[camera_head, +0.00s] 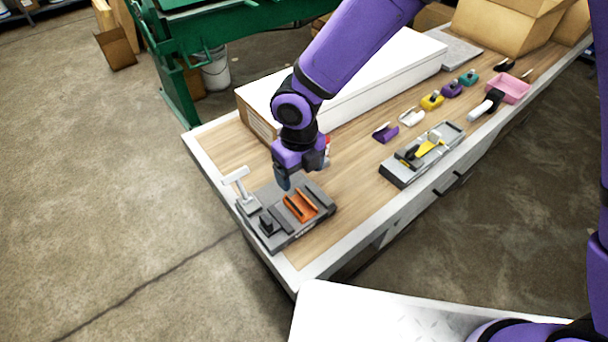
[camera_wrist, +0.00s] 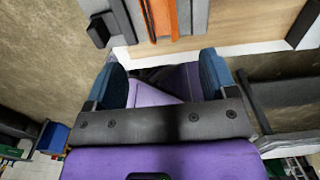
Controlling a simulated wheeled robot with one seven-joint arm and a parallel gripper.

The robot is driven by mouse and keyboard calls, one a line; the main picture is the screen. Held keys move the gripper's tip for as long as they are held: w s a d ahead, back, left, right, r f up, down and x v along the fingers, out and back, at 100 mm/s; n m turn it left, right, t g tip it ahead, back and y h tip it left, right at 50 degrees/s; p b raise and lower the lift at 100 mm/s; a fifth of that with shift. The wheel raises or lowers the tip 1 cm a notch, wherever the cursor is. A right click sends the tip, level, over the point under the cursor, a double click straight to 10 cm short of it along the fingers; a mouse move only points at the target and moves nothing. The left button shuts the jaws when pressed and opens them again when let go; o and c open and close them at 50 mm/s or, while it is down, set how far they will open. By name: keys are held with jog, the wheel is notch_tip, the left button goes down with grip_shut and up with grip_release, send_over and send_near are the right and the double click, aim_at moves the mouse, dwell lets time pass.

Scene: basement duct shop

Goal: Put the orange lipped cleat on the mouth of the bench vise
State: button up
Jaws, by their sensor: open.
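The orange lipped cleat (camera_head: 300,206) is a channel-shaped piece at the near left end of the workbench. It lies on the grey bench vise (camera_head: 283,236), which has a pale T-shaped handle (camera_head: 236,177) and a black block on its left part. In the wrist view the cleat (camera_wrist: 163,18) shows as an orange strip at the top, between grey bars of the vise (camera_wrist: 194,16). My gripper (camera_head: 290,181) is above and just behind the cleat, apart from it. In the wrist view its blue fingertips (camera_wrist: 162,80) are spread, with no object held between them.
A long white box (camera_head: 385,75) stands behind my arm. A grey tray (camera_head: 398,177) with a yellow tool lies to the right. Several small coloured pieces, including a purple one (camera_head: 384,133), and a pink bin (camera_head: 510,88) stand farther along. Bare wood lies between vise and tray.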

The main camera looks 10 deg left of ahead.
jog(key=shift+r, duration=0.2)
jog(key=w+d+r+m+t+h, duration=0.1)
jog(key=w+d+r+m+t, duration=0.25)
jog(key=d+r+m, duration=1.95)
jog(key=s+d+r+m+t, duration=0.1)
jog(key=s+d+r+m, duration=0.3)
jog(key=s+d+m, duration=0.3)
jog(key=s+d+r+m+y, duration=0.1)
jog(key=s+d+r+m, duration=0.3)
jog(key=m, duration=1.2)
jog(key=s+d, duration=0.4)
jog(key=d, duration=0.2)
jog(key=shift+d+t, duration=0.15)
jog(key=shift+t, duration=0.2)
jog(key=shift+r, duration=0.1)
